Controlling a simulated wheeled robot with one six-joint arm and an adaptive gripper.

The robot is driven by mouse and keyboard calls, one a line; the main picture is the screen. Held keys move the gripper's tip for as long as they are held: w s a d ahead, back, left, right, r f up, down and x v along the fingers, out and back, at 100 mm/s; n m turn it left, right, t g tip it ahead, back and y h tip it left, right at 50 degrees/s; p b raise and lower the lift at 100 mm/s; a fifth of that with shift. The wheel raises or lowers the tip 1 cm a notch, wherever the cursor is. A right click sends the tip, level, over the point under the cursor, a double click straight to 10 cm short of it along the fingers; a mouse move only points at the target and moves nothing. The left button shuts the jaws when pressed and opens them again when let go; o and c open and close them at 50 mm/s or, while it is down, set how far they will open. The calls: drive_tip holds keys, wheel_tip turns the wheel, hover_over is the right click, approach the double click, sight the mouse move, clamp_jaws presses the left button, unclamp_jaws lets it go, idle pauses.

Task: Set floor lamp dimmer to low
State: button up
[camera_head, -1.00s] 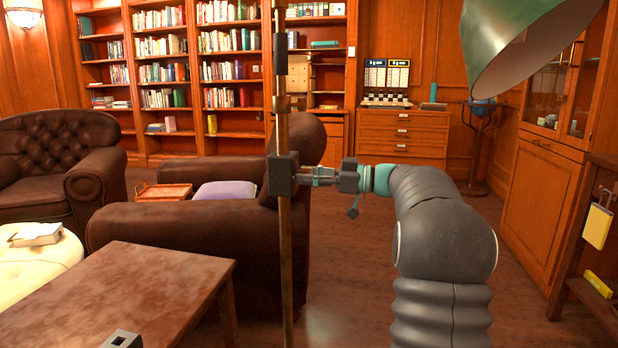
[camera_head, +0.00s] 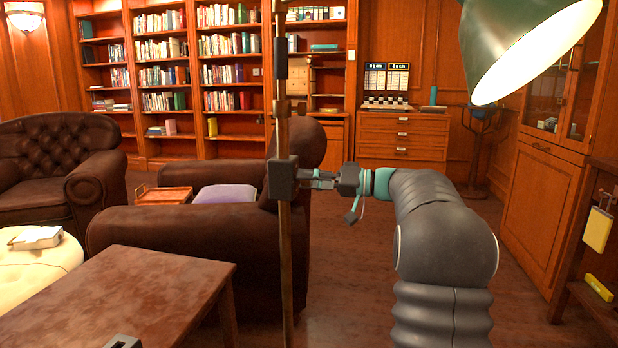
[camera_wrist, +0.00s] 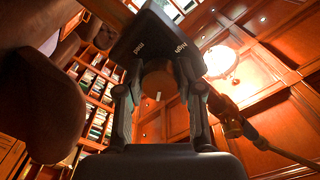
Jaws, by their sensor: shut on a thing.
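The floor lamp's thin brass pole (camera_head: 285,240) stands upright near the picture's middle in the head view. A dark dimmer box (camera_head: 282,178) sits on it. The lamp's green shade (camera_head: 500,35) hangs at upper right, its inside brightly lit. In the wrist view the dark dimmer box (camera_wrist: 157,32) shows labels that read "high" and "med", upside down. My gripper (camera_head: 313,178) reaches the box from the right. In the wrist view its fingers (camera_wrist: 160,88) flank a brownish round knob (camera_wrist: 157,78) below the box and are shut on it. The knob's pointer is not clear.
A brown armchair (camera_head: 180,245) stands just behind and left of the pole. A low table (camera_head: 130,290) is at the front left. A cabinet (camera_head: 540,195) and a side shelf (camera_head: 590,300) are at right. Open floor (camera_head: 350,300) lies around the pole's right side.

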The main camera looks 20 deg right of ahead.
drive_tip(key=m+p, duration=0.2)
drive_tip(key=m, duration=0.2)
drive_tip(key=shift+r, duration=0.15)
drive_tip(key=shift+m+p, duration=0.8)
drive_tip(key=shift+m, duration=0.5)
drive_tip(key=o, duration=1.2)
drive_tip(key=v, duration=1.2)
drive_tip(key=shift+a, duration=0.1)
